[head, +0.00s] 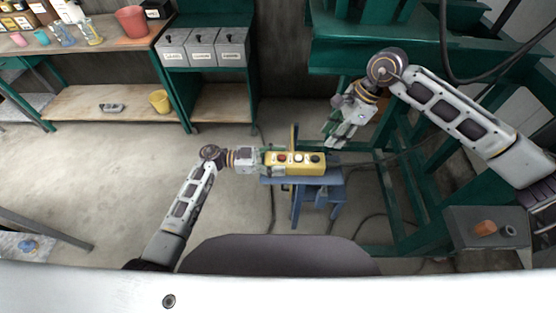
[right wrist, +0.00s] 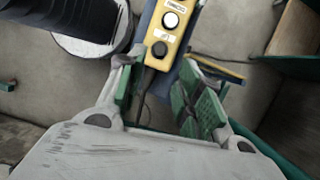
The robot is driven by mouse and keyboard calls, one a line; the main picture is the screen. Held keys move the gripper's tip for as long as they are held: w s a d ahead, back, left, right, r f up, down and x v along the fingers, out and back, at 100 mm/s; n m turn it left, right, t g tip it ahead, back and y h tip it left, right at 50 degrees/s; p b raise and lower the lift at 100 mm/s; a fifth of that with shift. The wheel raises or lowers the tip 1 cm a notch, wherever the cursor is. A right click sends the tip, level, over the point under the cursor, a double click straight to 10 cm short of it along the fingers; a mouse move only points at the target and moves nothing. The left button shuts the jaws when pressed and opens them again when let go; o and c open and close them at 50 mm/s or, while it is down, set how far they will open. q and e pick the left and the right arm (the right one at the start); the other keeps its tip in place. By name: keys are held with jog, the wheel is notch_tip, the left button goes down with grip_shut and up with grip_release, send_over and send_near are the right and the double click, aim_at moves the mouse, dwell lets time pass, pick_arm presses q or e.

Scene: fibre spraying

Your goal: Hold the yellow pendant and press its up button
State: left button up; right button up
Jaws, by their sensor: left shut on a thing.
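In the right wrist view, the pendant (right wrist: 167,38) shows a white button and a black button, beyond the open green fingertips of my right gripper (right wrist: 160,98). Nothing is between those fingers. Which button is up cannot be read.
The blue stand (head: 315,195) is under the pendant. A green metal frame (head: 395,200) stands close on the right, with cables on the floor. The floor at left is clear.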

pick_arm(q)
jog(key=c, duration=0.4)
pick_arm(e)
jog(key=shift+c, duration=0.4)
pick_arm(q)
jog(key=shift+o, duration=0.2)
pick_arm(e)
grip_shut()
dwell(0.4)
